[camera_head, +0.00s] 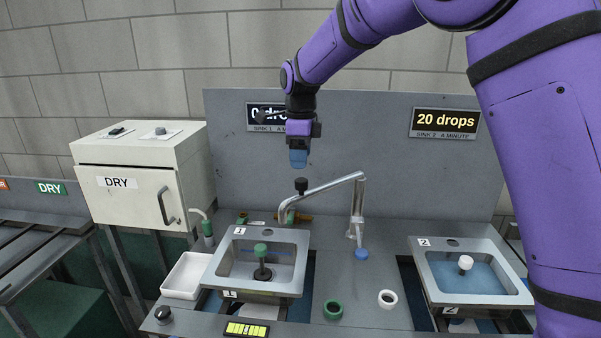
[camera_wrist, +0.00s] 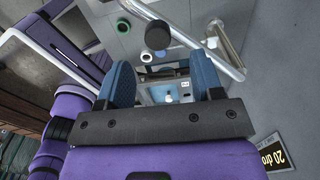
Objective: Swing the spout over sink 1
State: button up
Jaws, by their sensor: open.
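The silver spout (camera_head: 325,188) reaches left from its upright post (camera_head: 357,212). Its hooked outlet end hangs near the back right edge of sink 1 (camera_head: 294,284); from this angle I cannot tell whether it is above the basin. A black knob (camera_head: 301,186) stands on the spout near that end. My gripper (camera_head: 299,160) points down above the knob, with a gap between them. In the wrist view my gripper (camera_wrist: 163,80) has its two blue fingers apart and nothing between them touching. The black knob (camera_wrist: 158,36) and the spout (camera_wrist: 190,49) show beyond the fingertips.
Sink 2 (camera_head: 424,284) holds blue water and a white-topped plug. Sink 1 holds a green-topped plug (camera_head: 261,248). A white tray (camera_head: 180,295), a green ring (camera_head: 333,310) and a white ring (camera_head: 388,299) lie around. The grey back panel (camera_head: 360,130) stands close behind.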

jog(key=shift+r, duration=1.55)
jog(key=shift+d, duration=0.1)
jog(key=s+d+r+n+t+y, duration=0.1)
jog(key=s+d+r+n, duration=0.4)
jog(key=s+d, duration=0.3)
jog(key=s+d+r+n+t, duration=0.1)
jog(key=s+d+r+n, duration=0.4)
jog(key=s+d, duration=0.4)
jog(key=s+d+f+n+t, duration=0.1)
jog(key=s+n, duration=0.4)
jog(key=s, duration=0.5)
jog(key=s+d+f+n+t+h, duration=0.1)
jog(key=s+d+f+n, duration=0.3)
jog(key=s, duration=0.6)
jog(key=shift+s+d+f+n+t, duration=0.2)
jog(key=shift+d+n+t, duration=0.4)
jog(key=shift+d+n, duration=0.3)
